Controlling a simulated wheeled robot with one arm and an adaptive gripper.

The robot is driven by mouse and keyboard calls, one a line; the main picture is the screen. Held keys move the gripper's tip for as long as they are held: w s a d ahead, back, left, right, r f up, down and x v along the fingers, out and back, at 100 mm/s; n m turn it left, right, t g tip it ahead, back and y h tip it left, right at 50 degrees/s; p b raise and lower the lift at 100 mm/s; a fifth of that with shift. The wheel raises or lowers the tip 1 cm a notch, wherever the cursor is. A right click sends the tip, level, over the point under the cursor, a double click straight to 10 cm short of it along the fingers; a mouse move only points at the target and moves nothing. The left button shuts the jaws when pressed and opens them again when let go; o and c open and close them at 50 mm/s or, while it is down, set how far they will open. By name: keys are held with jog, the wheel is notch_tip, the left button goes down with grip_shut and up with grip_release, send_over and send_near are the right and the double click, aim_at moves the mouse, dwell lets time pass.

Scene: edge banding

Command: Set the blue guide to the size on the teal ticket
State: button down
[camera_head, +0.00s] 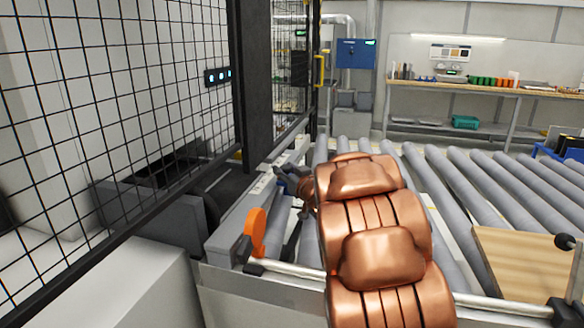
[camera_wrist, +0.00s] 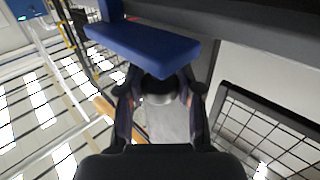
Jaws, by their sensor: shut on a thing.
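The blue guide (camera_wrist: 145,45) is a flat blue block across the upper middle of the wrist view. A dark part shows just under its front edge. My gripper (camera_wrist: 160,82) is shut at the guide, one finger on each side of this dark part. In the head view my gripper (camera_head: 291,186) is small and dark beside the machine's edge, partly hidden by my copper-coloured arm. I cannot make out the blue guide there. I see no teal ticket that I can read in either view.
A black mesh fence (camera_head: 110,110) stands close on the left, with a small button panel (camera_head: 217,76). A workbench (camera_head: 480,88) stands behind.

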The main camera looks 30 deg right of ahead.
jog(key=shift+s+a, duration=0.95)
jog(key=shift+a, duration=0.2)
jog(key=shift+r, duration=0.1)
jog(key=c, duration=0.7)
grip_release()
jog(key=shift+s, duration=0.1)
jog(key=shift+s+a, duration=0.2)
jog(key=shift+s, duration=3.45)
